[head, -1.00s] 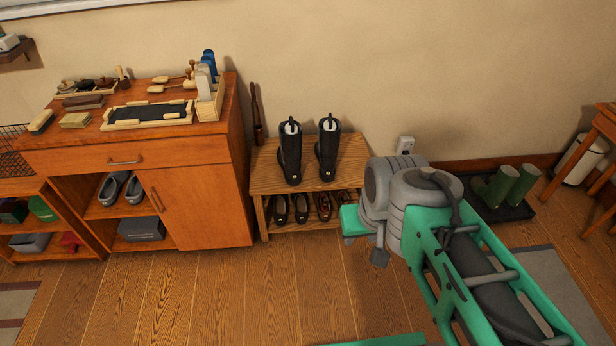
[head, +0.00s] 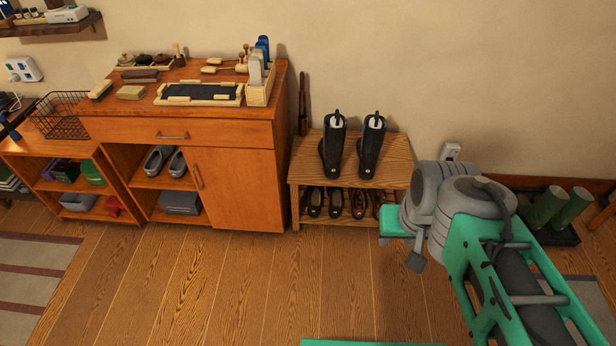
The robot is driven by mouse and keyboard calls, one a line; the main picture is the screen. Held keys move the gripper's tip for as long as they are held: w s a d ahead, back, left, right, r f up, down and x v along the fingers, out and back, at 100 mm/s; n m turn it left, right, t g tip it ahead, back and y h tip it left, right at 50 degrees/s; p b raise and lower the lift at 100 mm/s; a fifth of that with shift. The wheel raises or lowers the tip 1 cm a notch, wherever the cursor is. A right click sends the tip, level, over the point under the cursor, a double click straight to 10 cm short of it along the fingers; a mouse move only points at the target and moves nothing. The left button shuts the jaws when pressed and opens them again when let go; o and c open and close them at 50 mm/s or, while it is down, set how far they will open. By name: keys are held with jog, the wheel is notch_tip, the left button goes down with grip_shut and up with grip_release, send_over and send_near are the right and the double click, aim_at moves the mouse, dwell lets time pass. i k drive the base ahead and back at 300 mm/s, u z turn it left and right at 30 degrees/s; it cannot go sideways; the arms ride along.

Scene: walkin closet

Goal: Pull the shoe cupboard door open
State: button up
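The shoe cupboard (head: 262,132) is an orange-brown wooden cabinet against the wall, left of centre. Its door (head: 240,188) is on the lower right of its front and looks closed. An upright bar handle (head: 198,177) is near the door's left edge. Left of the door is an open compartment with grey shoes (head: 165,161) above a grey box (head: 180,203). A drawer with a horizontal handle (head: 172,135) runs above. My green and grey arm is at the right, well apart from the cupboard. My gripper's fingers cannot be made out.
A wooden shoe rack (head: 308,172) with black boots (head: 371,146) stands right of the cupboard. An open shelf unit with a wire basket (head: 60,116) stands to the left. Green boots (head: 545,207) stand at the far right. The wooden floor before the cupboard is clear; a striped rug (head: 35,275) lies at left.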

aim_at(237, 189)
jog(key=u, duration=1.45)
jog(key=i, duration=1.3)
jog(key=u, duration=1.85)
